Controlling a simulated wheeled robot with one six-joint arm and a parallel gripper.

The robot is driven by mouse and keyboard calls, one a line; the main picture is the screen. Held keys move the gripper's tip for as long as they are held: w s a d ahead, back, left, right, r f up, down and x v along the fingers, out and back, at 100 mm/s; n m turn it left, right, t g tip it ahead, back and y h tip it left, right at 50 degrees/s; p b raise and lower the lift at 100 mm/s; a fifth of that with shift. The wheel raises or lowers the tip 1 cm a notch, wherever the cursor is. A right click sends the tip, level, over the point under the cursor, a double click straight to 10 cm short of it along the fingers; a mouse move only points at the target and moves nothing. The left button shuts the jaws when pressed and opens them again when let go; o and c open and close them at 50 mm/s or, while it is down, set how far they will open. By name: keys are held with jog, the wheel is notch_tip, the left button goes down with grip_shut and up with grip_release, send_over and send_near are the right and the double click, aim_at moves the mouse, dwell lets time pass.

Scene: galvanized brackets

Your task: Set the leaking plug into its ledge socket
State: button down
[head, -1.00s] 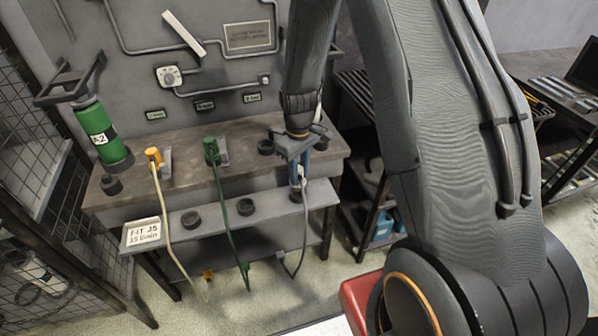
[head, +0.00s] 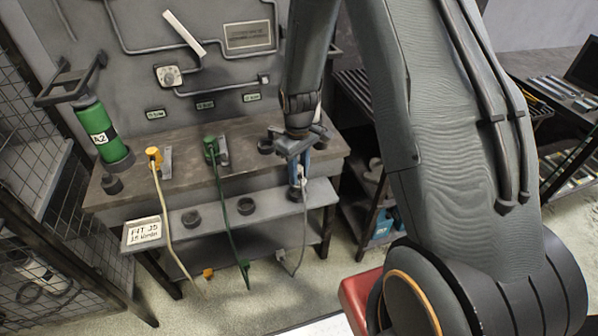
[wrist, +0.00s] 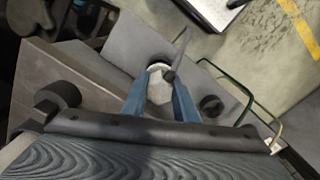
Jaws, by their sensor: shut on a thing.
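My gripper (head: 299,182) is shut on a pale grey plug (wrist: 158,88), held between its blue fingers in the wrist view. A grey hose (head: 302,235) hangs from this plug. The plug is at the right end of the front ledge (head: 275,201), over or at a dark ring socket; the fingers hide whether it is seated. Two more dark ring sockets, a left one (head: 191,219) and a middle one (head: 245,207), are empty on the ledge. A yellow plug (head: 153,154) and a green plug (head: 210,147) stand on the bench behind. I see no leak on any plug.
A green cylinder (head: 101,135) marked A2 stands at the bench's left end. A white sign (head: 144,231) is at the ledge's left end. Pale and green hoses hang over the ledge. A wire cage (head: 40,235) is at left.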

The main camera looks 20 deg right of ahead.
aim_at(299, 181)
jog(key=shift+f, duration=0.15)
jog(key=shift+f+b, duration=1)
jog(key=shift+f, duration=0.85)
jog(key=c, duration=1.3)
grip_release()
jog(key=shift+c, duration=0.2)
notch_tip(299, 181, up, 7)
jog(key=shift+f+b, duration=0.15)
jog(key=shift+b, duration=0.55)
jog(key=shift+r, duration=0.6)
